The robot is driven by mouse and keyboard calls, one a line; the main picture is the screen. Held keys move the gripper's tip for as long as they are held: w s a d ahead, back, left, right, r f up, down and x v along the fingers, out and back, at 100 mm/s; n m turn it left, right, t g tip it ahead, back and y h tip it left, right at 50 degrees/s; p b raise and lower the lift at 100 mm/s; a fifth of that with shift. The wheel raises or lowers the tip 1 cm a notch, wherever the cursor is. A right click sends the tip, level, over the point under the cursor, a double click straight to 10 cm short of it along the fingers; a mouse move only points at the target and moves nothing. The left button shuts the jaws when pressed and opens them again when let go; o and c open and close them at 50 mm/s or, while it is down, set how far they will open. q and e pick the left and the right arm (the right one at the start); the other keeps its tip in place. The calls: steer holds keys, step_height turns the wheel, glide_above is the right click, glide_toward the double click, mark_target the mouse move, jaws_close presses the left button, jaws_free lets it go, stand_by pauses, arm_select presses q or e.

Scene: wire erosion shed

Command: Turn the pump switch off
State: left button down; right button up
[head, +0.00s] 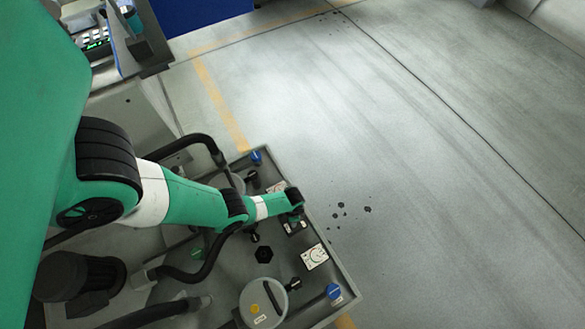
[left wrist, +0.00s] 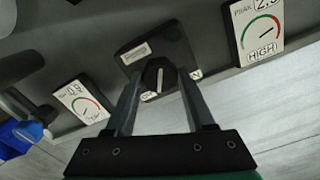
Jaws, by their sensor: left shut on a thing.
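The pump switch (left wrist: 158,78) is a black rotary knob with a pale pointer line on a dark plate with a small label. It shows between the fingertips in the left wrist view. The pointer stands nearly upright in that picture, between the two plate markings, which are too small to read surely. My left gripper (left wrist: 160,88) is shut on the knob, one finger on each side. In the head view my left gripper (head: 295,207) is over the switch plate (head: 296,227) near the panel's right edge and hides the knob. My right gripper is not in view.
Gauge cards flank the switch in the left wrist view: one (left wrist: 82,104) on the left, one marked HIGH (left wrist: 259,37) on the right. The grey panel (head: 222,278) also carries blue knobs (head: 333,291), hoses and a round lid (head: 262,303). Open floor lies right.

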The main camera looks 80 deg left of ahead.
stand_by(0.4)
arm_select(q)
steer(key=shift+c, duration=1.3)
jaws_free()
step_height(320, 180, up, 12)
steer(key=p, duration=1.1)
steer(key=shift+f, duration=0.25)
